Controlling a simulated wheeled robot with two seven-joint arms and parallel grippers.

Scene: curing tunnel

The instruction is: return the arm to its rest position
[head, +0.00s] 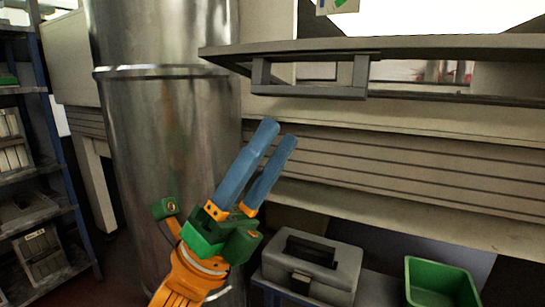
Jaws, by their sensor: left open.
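My left gripper (279,132) is in the middle of the head view, on an orange and green arm that comes up from the bottom. Its two blue fingers point up and to the right. They stand a little apart with nothing between them, so the gripper is open and empty. The fingers are seen in front of the grey louvred panel and the edge of the metal column. My right gripper is not in view.
A large metal column (165,150) stands behind the arm. A grey ledge (430,45) with a bracket (310,92) juts out above the fingers. A grey toolbox (335,262) and a green bin (438,268) are low at right. Shelving (50,130) stands at left.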

